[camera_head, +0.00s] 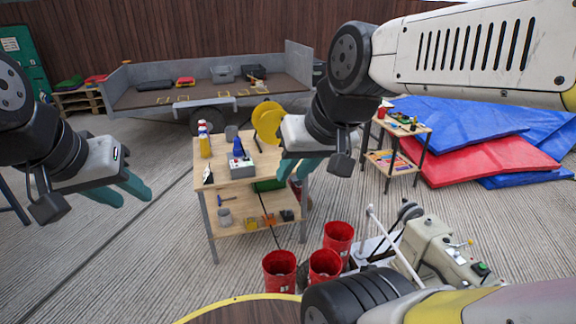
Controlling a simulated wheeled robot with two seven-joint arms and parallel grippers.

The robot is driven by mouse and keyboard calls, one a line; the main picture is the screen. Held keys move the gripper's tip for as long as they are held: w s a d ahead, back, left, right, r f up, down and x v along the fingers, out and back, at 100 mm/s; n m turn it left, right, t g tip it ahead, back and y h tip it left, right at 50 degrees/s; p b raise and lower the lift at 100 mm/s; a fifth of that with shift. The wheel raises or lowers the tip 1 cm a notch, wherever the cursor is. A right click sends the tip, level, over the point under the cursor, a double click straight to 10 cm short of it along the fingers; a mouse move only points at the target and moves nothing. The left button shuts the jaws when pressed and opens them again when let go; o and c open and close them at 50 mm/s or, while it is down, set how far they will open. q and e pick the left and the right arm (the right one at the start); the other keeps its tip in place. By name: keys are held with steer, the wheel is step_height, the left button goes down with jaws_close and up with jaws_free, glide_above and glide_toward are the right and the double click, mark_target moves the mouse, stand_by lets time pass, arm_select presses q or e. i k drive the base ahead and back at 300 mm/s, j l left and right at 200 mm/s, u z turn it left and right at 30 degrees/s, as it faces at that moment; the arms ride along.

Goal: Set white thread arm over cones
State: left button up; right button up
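A beige sewing-type machine (430,248) stands at the lower right, partly hidden by my own arm parts. A thin white rod (390,242), which looks like the thread arm, slants beside it from upper left to lower right. Dark rounded pieces (408,212) sit by the rod's upper part; I cannot tell if they are cones. My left gripper (120,188) is at the left, its teal fingers apart and empty. My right gripper (300,168) hangs in front of the wooden table, above and left of the rod, its fingers apart and empty. Neither gripper touches the machine.
Several red buckets, including one in front (279,270), stand left of the machine. A wooden table (222,172) with bottles and tools is at the centre. A small shelf (402,165) and blue and red mats (480,150) lie behind. A grey trailer (130,98) is at the back.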

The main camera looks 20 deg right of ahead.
mark_target(368, 214)
steer(key=z, duration=1.8)
